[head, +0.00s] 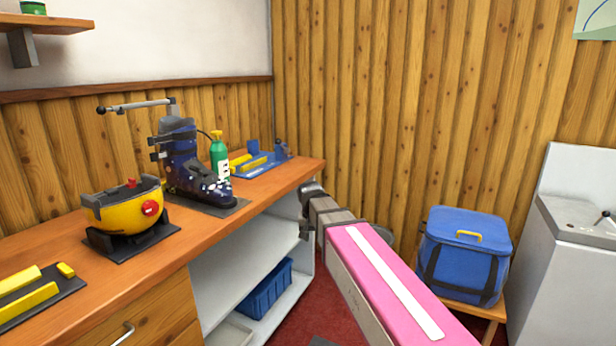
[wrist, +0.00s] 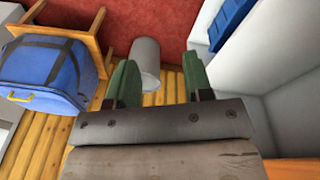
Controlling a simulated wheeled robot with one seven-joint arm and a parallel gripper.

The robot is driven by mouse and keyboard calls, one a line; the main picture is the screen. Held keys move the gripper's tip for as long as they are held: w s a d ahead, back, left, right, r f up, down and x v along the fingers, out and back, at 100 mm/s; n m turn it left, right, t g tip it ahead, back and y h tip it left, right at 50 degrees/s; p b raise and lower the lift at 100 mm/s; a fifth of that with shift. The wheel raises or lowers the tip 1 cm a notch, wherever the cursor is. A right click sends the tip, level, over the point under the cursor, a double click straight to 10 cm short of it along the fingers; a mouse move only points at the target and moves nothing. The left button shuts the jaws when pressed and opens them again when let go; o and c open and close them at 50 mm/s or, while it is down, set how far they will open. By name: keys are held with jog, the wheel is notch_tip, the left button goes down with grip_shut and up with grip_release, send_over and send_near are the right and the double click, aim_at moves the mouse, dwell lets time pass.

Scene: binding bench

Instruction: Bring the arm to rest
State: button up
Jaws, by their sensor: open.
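My arm reaches out from the lower right of the head view, with a pink panel and a white stripe along it, past the right end of the bench (head: 255,205). My gripper (wrist: 157,82) shows in the wrist view with its two green fingers apart and nothing between them. A pale grey cylinder, perhaps a bin (wrist: 147,55), stands on the floor beyond the fingertips. In the head view the fingers cannot be made out.
A blue bag (head: 463,252) sits on a wooden stool at the right. On the bench stand a ski boot (head: 190,165), a yellow bowl-shaped device (head: 122,210), a green bottle (head: 219,155) and a blue tray (head: 262,165). A blue bin (head: 265,290) is on the shelf below.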

jog(key=s+d+f+n+g+y, duration=0.1)
jog(key=s+d+f, duration=1.2)
jog(key=d+f, duration=0.3)
jog(key=shift+s+d+f, duration=0.35)
jog(key=shift+s+f, duration=0.05)
jog(key=shift+f, duration=0.4)
